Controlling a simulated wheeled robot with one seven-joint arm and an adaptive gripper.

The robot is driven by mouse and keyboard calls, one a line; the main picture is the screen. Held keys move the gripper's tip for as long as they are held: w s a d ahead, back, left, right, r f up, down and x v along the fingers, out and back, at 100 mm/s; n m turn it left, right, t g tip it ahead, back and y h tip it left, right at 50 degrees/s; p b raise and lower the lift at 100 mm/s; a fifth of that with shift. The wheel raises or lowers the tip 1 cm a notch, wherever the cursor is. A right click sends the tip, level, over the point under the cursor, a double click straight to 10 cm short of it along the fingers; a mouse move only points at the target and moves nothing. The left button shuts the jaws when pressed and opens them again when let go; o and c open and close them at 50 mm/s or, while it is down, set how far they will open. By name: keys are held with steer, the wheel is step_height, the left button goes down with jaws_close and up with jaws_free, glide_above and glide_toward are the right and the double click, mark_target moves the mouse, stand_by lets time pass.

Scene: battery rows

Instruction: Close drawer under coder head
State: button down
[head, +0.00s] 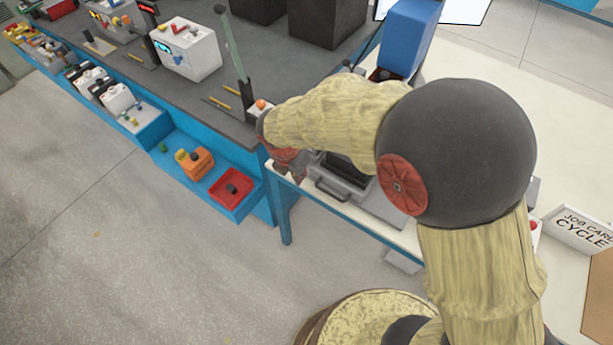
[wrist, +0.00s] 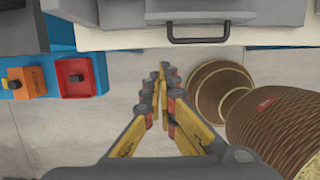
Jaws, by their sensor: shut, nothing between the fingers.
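A grey unit with a dark bar handle (wrist: 198,38) sits at the edge of a white-topped table (wrist: 110,40) in the wrist view. In the head view the grey drawer (head: 375,205) with its handle (head: 332,192) shows low on the table, partly behind my arm. It looks pulled out toward the table's front edge, but how far I cannot tell. The coder head above it is mostly hidden by my arm. My gripper (wrist: 162,72) is shut and empty, over the floor in front of the table edge, apart from the handle.
A blue bench (head: 190,110) with a dark top stands left of the table. Its low blue ledge holds a red tray (head: 230,188) and an orange box (head: 196,162). A blue block (head: 408,35) stands at the back.

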steer(key=w+d+f+b, duration=0.1)
steer(key=f, duration=0.2)
steer(key=w+d+f+b, duration=0.1)
steer(key=w+f, duration=0.1)
steer(key=f, duration=0.1)
steer(key=w+d+f+b, duration=0.1)
steer(key=f, duration=0.2)
steer(key=shift+w+d+f+b, duration=0.15)
steer(key=shift+d+f+b, duration=0.05)
steer(key=shift+b, duration=0.15)
steer(key=shift+w+d+r, duration=0.1)
steer(key=shift+w+d, duration=0.15)
steer(key=shift+w, duration=0.1)
steer(key=shift+w+d, duration=0.15)
steer(key=shift+w, duration=0.05)
steer(key=w+d+p, duration=0.3)
steer(key=w, duration=0.1)
steer(key=w+d+p, duration=0.3)
steer(key=w+d, duration=0.1)
steer(key=w, duration=0.1)
steer(key=w+d+p, duration=0.3)
steer(key=w, duration=0.1)
steer(key=shift+w+d, duration=0.3)
steer(key=shift+w, duration=0.05)
